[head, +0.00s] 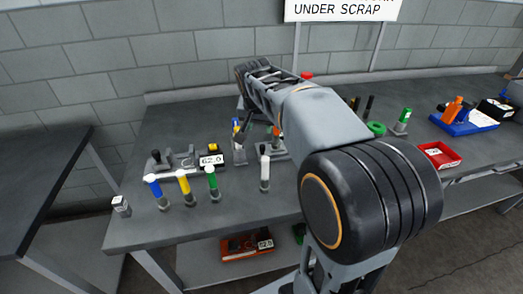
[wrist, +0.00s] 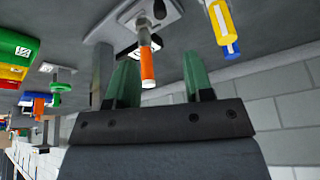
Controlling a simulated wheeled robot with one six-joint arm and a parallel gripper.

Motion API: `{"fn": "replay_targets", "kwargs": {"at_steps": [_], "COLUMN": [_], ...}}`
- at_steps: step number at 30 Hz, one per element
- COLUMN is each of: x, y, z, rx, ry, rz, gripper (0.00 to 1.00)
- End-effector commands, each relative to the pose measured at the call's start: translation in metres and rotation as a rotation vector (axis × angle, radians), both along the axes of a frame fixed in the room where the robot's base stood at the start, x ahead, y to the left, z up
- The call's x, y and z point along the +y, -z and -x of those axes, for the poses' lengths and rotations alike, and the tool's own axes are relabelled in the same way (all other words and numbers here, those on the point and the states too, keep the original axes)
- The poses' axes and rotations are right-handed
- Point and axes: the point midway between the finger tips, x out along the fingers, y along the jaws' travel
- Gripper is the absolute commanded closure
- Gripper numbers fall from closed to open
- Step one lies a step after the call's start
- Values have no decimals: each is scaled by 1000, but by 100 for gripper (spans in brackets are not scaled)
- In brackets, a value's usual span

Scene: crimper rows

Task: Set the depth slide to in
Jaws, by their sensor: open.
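My gripper (wrist: 160,76) is open, with its two green fingers apart in the wrist view. An orange-tipped handle (wrist: 147,68) shows between the fingers in the picture, nearer the left one; I cannot tell whether it lies within the jaws. It comes from a light grey plate (wrist: 118,30) with a black knob (wrist: 159,9). In the head view my arm hides the gripper and part of the middle device, where an orange handle (head: 277,132) shows. I cannot tell which part is the depth slide or where it is set.
On the bench (head: 130,226) stand blue (head: 153,186), yellow (head: 184,184), green (head: 212,180) and white (head: 264,172) handles. Behind them is a grey device (head: 180,160) with a "62.0" display (head: 212,160). A red bin (head: 438,156) and blue tray (head: 464,124) are at right.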

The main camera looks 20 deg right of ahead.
Motion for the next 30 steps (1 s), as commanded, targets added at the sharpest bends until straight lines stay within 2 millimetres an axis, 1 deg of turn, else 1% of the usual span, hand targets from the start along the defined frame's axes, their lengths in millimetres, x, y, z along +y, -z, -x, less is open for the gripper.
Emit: {"fn": "replay_targets", "kwargs": {"at_steps": [1, 5, 12, 18, 24, 30], "x": [-3, -8, -16, -22, -26, -28], "y": [6, 23, 66, 97, 116, 123], "z": [-5, -12, -27, -37, -44, -47], "rx": [1, 1, 1, 0, -1, -4], "ry": [12, 21, 15, 13, 13, 12], "rz": [0, -2, -1, 0, 0, -1], "gripper": [53, 53, 53, 53, 53, 53]}}
